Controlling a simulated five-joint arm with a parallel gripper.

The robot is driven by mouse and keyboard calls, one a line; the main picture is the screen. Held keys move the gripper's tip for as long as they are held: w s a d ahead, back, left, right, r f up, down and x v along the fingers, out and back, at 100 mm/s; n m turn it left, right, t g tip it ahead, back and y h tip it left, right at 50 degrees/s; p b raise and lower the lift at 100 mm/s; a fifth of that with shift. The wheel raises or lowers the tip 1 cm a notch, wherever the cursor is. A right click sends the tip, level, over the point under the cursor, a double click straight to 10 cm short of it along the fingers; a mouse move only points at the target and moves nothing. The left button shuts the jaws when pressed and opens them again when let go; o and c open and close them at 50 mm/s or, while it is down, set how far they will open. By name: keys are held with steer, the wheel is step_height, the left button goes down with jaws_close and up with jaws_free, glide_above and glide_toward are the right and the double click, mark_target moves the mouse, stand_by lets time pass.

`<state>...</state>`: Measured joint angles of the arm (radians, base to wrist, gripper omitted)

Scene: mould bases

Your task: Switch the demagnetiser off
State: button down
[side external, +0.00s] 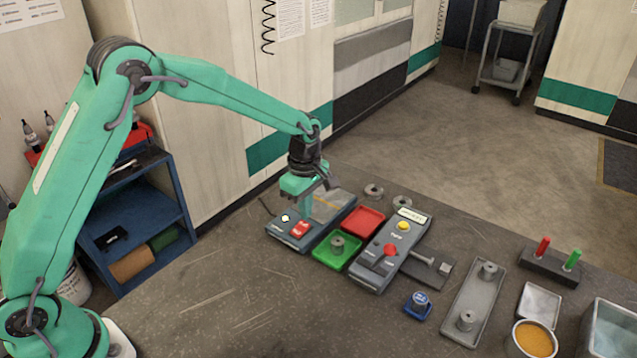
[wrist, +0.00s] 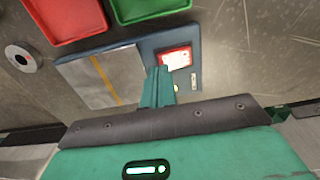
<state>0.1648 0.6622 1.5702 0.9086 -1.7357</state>
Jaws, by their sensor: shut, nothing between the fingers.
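The demagnetiser (side external: 333,205) is a low blue-grey box with a grey plate crossed by a yellow line. Its red rocker switch (side external: 300,229) is at the near end, beside a small pale, bright lamp (side external: 285,218). In the wrist view the plate (wrist: 92,80) lies left of the switch (wrist: 177,59), whose face looks bright white inside a red frame. My gripper (side external: 306,208) is shut and empty, pointing down over the box close to the switch. In the wrist view its fingers (wrist: 158,85) end just below the switch and partly hide the box. I cannot tell whether they touch it.
A green tray (side external: 338,252) with a grey part and a red tray (side external: 363,220) stand right of the box. Beyond them is a grey control unit (side external: 391,250) with red and yellow buttons. The bench front left is clear.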

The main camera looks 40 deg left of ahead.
steer(key=shift+f, duration=0.95)
stand_by(0.8)
steer(key=shift+r, duration=3.55)
steer(key=shift+r, duration=0.1)
